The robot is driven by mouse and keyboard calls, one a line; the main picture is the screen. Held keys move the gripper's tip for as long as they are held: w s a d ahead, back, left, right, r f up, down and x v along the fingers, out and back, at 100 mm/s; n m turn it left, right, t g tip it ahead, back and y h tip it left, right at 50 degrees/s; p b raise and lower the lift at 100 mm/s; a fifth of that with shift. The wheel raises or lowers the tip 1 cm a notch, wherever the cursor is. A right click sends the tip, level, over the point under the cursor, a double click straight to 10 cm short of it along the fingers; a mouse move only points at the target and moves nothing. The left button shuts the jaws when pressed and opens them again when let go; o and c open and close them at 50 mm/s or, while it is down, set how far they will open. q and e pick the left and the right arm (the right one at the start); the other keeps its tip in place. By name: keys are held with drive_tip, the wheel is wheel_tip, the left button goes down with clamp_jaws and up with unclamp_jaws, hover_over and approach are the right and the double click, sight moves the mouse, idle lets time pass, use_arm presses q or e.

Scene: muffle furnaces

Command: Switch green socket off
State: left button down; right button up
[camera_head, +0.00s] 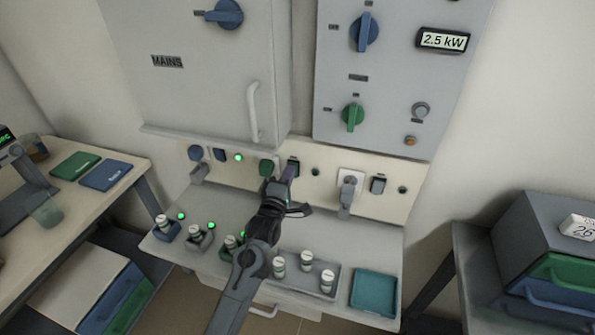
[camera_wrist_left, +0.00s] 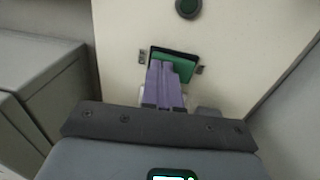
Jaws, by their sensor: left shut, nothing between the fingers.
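The green socket (camera_head: 267,167) is on the cream panel strip, left of my left gripper (camera_head: 287,174) in the head view. Beside it is a dark-framed switch (camera_head: 293,164), partly covered by the gripper. In the left wrist view the switch shows as a green rocker (camera_wrist_left: 183,66) in a black frame. My left gripper's purple fingers (camera_wrist_left: 166,82) are shut, empty, and overlap the rocker's face; I cannot tell whether they touch it. A round dark green lamp (camera_wrist_left: 188,7) by the switch is unlit; it appears as a dark lamp (camera_head: 315,172) in the head view. My right gripper is not in view.
A blue socket (camera_head: 195,153) with a lit green lamp (camera_head: 238,157) is to the left, a grey socket (camera_head: 348,186) to the right. The shelf below holds white-capped containers (camera_head: 278,265) and a teal tray (camera_head: 374,290). Grey cabinets with knobs are above.

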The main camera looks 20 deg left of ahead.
use_arm(q)
drive_tip(key=s+d+f+p, duration=0.1)
drive_tip(key=s+p, duration=0.2)
drive_tip(key=s, duration=0.7)
drive_tip(key=shift+s, duration=0.35)
idle(0.3)
